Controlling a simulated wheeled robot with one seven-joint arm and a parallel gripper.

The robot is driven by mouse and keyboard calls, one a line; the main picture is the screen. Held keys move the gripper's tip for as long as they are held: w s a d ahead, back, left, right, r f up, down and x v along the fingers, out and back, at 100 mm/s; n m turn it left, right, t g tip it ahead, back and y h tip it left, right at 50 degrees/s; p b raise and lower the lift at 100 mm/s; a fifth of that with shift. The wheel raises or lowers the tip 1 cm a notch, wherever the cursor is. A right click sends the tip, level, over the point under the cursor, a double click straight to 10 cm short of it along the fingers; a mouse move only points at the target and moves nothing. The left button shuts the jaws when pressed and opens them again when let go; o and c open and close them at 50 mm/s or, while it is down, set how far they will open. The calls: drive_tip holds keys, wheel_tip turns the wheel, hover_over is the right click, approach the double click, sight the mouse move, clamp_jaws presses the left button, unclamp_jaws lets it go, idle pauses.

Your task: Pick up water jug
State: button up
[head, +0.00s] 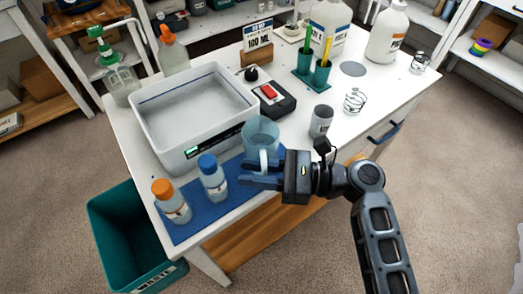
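The water jug (261,133) is a translucent pale-blue vessel with a light handle toward me. It stands upright near the right end of the blue mat (197,232), just right of the white basin. My gripper (250,181) comes in from the right with its fingers pointing left, in front of the jug at the lower end of its handle. The fingers cover part of the mat and overlap the handle's lower end in the picture. I cannot tell whether they touch the handle or how wide they are apart.
A blue-capped bottle (212,178) stands just left of my fingers, with an orange-capped bottle (172,202) beyond it. The white basin (196,112) fills the table's left side. A grey cup (321,121) and a black box with a red switch (270,96) stand behind and right.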

clamp_jaws()
idle(0.3)
drive_tip(key=shift+r, duration=0.1)
idle(0.4)
